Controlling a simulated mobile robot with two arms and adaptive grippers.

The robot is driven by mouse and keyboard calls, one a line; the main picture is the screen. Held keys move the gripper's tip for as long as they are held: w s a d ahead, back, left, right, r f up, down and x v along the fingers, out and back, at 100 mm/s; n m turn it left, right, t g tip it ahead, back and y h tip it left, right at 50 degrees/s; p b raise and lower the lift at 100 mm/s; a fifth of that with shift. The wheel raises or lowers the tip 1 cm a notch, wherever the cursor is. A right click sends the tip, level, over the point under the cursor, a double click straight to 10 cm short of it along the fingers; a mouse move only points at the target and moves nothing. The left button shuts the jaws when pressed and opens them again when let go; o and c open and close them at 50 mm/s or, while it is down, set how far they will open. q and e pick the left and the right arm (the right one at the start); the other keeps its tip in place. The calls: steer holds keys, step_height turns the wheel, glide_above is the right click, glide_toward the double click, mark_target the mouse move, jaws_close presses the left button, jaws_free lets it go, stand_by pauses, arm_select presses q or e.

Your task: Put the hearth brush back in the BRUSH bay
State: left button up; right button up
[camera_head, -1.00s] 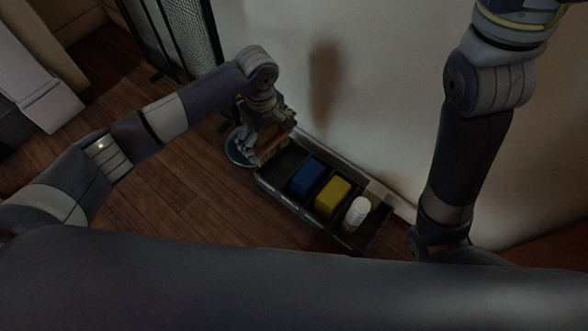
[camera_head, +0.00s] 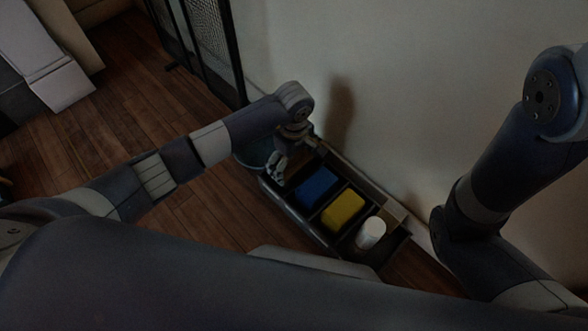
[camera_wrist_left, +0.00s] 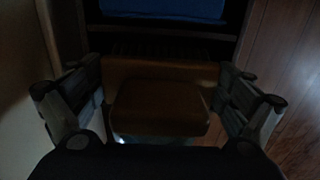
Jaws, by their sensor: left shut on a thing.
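My left gripper (camera_head: 280,163) is at the left end of a dark divided caddy (camera_head: 303,228), over or in its end bay. In the left wrist view my left gripper (camera_wrist_left: 163,88) is shut on the hearth brush (camera_wrist_left: 160,110), a brown wooden block between the two fingers. A dark bristle-like strip shows just beyond it, dimly. The brush is not clear in the head view, and I cannot tell whether it touches the bay floor. No BRUSH label is readable. My right arm shows at the right, but its gripper is out of view.
The other bays hold a blue block (camera_head: 316,186), a yellow block (camera_head: 343,210) and a white cylinder (camera_head: 371,232). A teal round thing (camera_head: 250,155) stands beside the caddy's left end. The wall runs close behind. A black mesh screen (camera_head: 205,45) stands upper left. Wooden floor is clear at left.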

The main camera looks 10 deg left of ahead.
mark_target(294, 168)
arm_select(q)
steer(key=shift+f+b, duration=0.65)
steer(key=shift+f, duration=0.7)
steer(key=shift+f, duration=0.25)
steer(key=o, duration=0.7)
steer(key=shift+r, duration=0.1)
